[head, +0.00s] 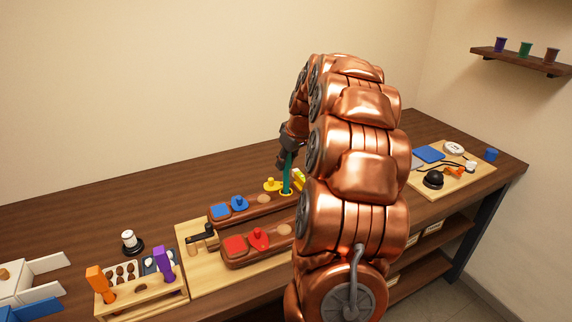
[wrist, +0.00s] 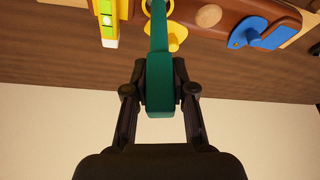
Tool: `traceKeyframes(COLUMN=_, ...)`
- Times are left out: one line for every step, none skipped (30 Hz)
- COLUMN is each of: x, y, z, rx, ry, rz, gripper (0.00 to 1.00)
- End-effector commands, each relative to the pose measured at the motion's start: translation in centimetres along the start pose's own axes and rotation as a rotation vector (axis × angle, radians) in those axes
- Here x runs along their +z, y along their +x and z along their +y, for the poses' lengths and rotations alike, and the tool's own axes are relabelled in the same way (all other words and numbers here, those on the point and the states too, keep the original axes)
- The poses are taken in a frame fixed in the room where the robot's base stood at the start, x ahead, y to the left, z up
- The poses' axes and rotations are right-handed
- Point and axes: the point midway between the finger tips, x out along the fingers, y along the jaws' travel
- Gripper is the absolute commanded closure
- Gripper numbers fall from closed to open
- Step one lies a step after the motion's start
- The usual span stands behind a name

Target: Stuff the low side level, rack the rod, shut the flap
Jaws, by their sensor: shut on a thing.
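My gripper (wrist: 160,85) is shut on the thick handle of a teal rod (wrist: 158,30). In the head view the teal rod (head: 287,178) points down, its lower end at a yellow ring (head: 286,192) on the far brown panel (head: 262,206); I cannot tell how deep it sits. A yellow flap (head: 271,185) stands beside it. A yellow level with a green vial (wrist: 107,22) lies near. A blue flap (head: 239,203) is on the far panel. The near brown panel (head: 271,252) carries a red flap (head: 258,238). My arm hides the panels' right ends.
A wooden rack (head: 140,300) at lower left holds an orange-handled tool (head: 100,283) and a purple-handled tool (head: 163,264). A black-and-white knob (head: 130,242) stands behind it. A board (head: 462,178) with small parts lies at right. Bare tabletop (head: 90,215) lies at back left.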

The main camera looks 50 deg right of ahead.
Motion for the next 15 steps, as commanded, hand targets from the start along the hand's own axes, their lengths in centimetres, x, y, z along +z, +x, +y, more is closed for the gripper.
traceKeyframes(x=-0.2, y=-0.3, z=0.0, rx=0.001, ry=-0.001, rz=0.002, gripper=1.00)
traceKeyframes(x=-0.2, y=-0.5, z=0.0, rx=0.002, ry=-0.001, rz=0.002, gripper=1.00)
traceKeyframes(x=-0.3, y=-0.7, z=0.0, rx=0.002, ry=-0.001, rz=0.002, gripper=1.00)
traceKeyframes(x=-0.4, y=-0.9, z=0.1, rx=0.002, ry=-0.001, rz=0.002, gripper=1.00)
traceKeyframes(x=-0.5, y=-1.0, z=0.1, rx=0.003, ry=-0.001, rz=0.003, gripper=1.00)
traceKeyframes(x=-0.6, y=-1.2, z=0.1, rx=0.003, ry=-0.001, rz=0.003, gripper=1.00)
traceKeyframes(x=-0.7, y=-1.4, z=0.1, rx=0.003, ry=-0.001, rz=0.003, gripper=1.00)
traceKeyframes(x=-0.7, y=-1.6, z=0.1, rx=0.003, ry=-0.002, rz=0.003, gripper=1.00)
traceKeyframes(x=-0.8, y=-1.8, z=0.1, rx=0.003, ry=-0.002, rz=0.003, gripper=1.00)
traceKeyframes(x=-0.9, y=-1.9, z=0.1, rx=0.003, ry=-0.002, rz=0.003, gripper=1.00)
traceKeyframes(x=-0.9, y=-2.1, z=0.1, rx=0.003, ry=-0.002, rz=0.003, gripper=1.00)
traceKeyframes(x=-1.0, y=-2.3, z=0.1, rx=0.003, ry=-0.002, rz=0.003, gripper=1.00)
traceKeyframes(x=-1.1, y=-2.5, z=0.0, rx=0.003, ry=-0.002, rz=0.003, gripper=1.00)
traceKeyframes(x=-1.2, y=-2.7, z=0.0, rx=0.003, ry=-0.002, rz=0.003, gripper=1.00)
traceKeyframes(x=-1.3, y=-2.9, z=0.0, rx=0.003, ry=-0.001, rz=0.003, gripper=1.00)
